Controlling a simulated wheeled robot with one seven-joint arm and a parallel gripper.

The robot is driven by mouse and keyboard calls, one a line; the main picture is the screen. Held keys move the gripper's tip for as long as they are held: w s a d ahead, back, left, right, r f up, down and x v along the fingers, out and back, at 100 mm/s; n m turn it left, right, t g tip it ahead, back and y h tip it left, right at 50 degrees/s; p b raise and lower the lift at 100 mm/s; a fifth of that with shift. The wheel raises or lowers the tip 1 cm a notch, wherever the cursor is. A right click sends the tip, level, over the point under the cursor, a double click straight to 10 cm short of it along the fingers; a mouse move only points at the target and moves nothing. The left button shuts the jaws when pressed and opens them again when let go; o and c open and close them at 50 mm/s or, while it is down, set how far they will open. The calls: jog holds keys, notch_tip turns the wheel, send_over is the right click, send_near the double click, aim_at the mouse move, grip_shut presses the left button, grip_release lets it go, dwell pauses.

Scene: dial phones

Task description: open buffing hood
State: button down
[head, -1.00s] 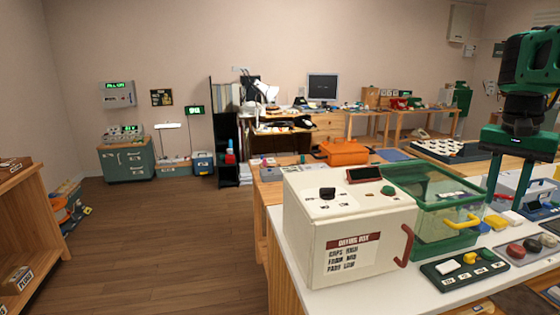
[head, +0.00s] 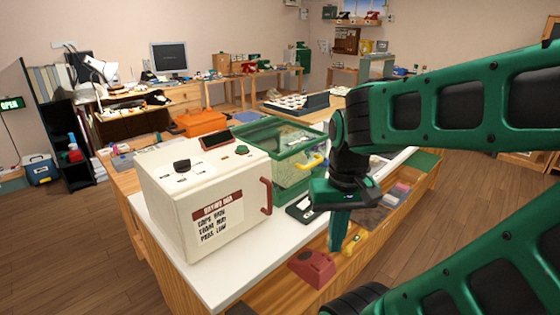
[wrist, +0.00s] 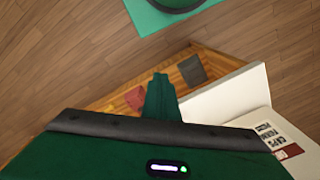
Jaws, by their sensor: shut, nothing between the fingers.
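The green-framed box with clear panels (head: 290,180), which looks like the buffing hood, stands on the white counter beside the drying box. Its lid looks closed, and a yellow handle (head: 313,162) sits on its front. My gripper (head: 338,246) points down, in front of and to the right of the hood, apart from the handle in the picture. Its fingers are together and empty. The wrist view shows the shut fingers (wrist: 160,82) over the wooden ledge, with the hood not visible there. My arm hides part of the counter right of the hood.
The white drying box (head: 200,205) with a red handle (head: 266,196) stands left of the hood. A red block-like object (head: 312,268) lies on the wooden ledge below the white counter (head: 215,280). An orange case (head: 200,122) is behind. Open floor lies at left.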

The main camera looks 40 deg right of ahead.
jog(key=w+d+f+m+t+y, duration=0.1)
jog(key=w+d+f+m+t, duration=0.1)
jog(key=w+d+m, duration=0.5)
jog(key=w+d+f+m+t+y, duration=0.1)
jog(key=w+d+f+m+t, duration=0.3)
jog(key=w+m, duration=0.45)
jog(key=w+d+r+m+t+h, duration=0.1)
jog(key=d+r+m+t, duration=0.2)
jog(key=d+m, duration=0.35)
jog(key=d+r+m+t, duration=0.2)
jog(key=d+m+t, duration=0.1)
jog(key=d+m, duration=0.35)
jog(key=x, duration=1)
jog(key=shift+w+d+f, duration=0.1)
jog(key=shift+w+d, duration=0.1)
jog(key=shift+d, duration=0.1)
notch_tip(320, 180, up, 2)
jog(key=shift+r+n, duration=0.2)
jog(key=shift+n, duration=0.05)
jog(key=shift+w+r, duration=0.25)
jog(key=shift+r, duration=0.6)
jog(key=shift+d, duration=0.1)
